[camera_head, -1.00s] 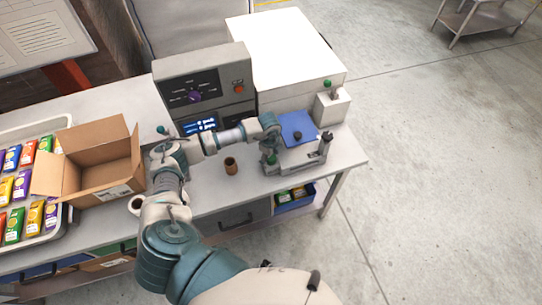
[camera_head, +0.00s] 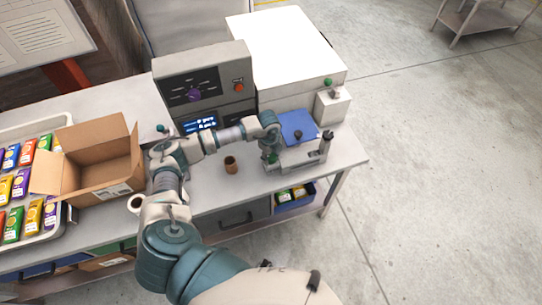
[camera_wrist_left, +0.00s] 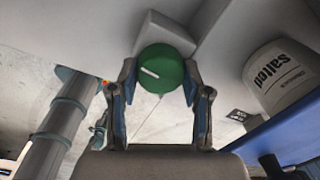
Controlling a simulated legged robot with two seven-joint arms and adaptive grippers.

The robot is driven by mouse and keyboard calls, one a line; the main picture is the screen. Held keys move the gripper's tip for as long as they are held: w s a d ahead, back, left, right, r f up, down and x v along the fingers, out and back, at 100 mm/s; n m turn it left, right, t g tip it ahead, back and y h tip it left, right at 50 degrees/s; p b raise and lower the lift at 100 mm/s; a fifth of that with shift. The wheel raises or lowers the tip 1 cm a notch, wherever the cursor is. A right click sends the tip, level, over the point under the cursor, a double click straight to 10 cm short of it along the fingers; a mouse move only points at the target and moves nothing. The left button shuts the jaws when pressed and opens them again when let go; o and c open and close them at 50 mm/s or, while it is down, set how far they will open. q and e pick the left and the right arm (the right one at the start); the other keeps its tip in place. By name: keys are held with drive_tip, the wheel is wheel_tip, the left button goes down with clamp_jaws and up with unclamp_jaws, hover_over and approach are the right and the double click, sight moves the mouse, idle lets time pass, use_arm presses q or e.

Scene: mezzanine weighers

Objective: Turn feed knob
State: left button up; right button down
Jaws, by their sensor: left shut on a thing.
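A round green knob (camera_wrist_left: 165,68) with a white line mark sits on a pale block in the left wrist view. The fingers of my left gripper (camera_wrist_left: 161,82) are on both sides of it and shut on it. In the head view my left gripper (camera_head: 269,150) is at the left front of the small weigher with a blue pan (camera_head: 298,124). The green knob (camera_head: 271,159) shows only as a small patch below the gripper there, mostly hidden. The white mark slants slightly in the wrist view. My right gripper is not in view.
A grey control box (camera_head: 207,70) with a purple dial (camera_head: 193,94) and a lit display stands behind my arm. A brown cup (camera_head: 231,165) is left of the weigher. An open carton (camera_head: 98,165) and a tray of colourful packets (camera_head: 62,222) are at the left.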

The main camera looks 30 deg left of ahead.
use_arm(q)
drive_tip(key=m+b, duration=0.2)
drive_tip(key=m, duration=0.2)
drive_tip(key=m+b, duration=0.2)
drive_tip(key=m, duration=0.3)
drive_tip(key=shift+a, duration=0.1)
drive_tip(key=m+b, duration=0.2)
drive_tip(key=m, duration=0.2)
drive_tip(key=shift+a+m+g, duration=0.1)
drive_tip(key=shift+m+g, duration=0.2)
drive_tip(key=m+b, duration=0.2)
drive_tip(key=m, duration=0.2)
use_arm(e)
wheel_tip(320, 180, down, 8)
use_arm(q)
drive_tip(key=shift+m, duration=0.6)
drive_tip(key=shift+w+a+r+m+b, duration=0.1)
drive_tip(key=shift+m+b, duration=0.6)
drive_tip(key=shift+m, duration=0.8)
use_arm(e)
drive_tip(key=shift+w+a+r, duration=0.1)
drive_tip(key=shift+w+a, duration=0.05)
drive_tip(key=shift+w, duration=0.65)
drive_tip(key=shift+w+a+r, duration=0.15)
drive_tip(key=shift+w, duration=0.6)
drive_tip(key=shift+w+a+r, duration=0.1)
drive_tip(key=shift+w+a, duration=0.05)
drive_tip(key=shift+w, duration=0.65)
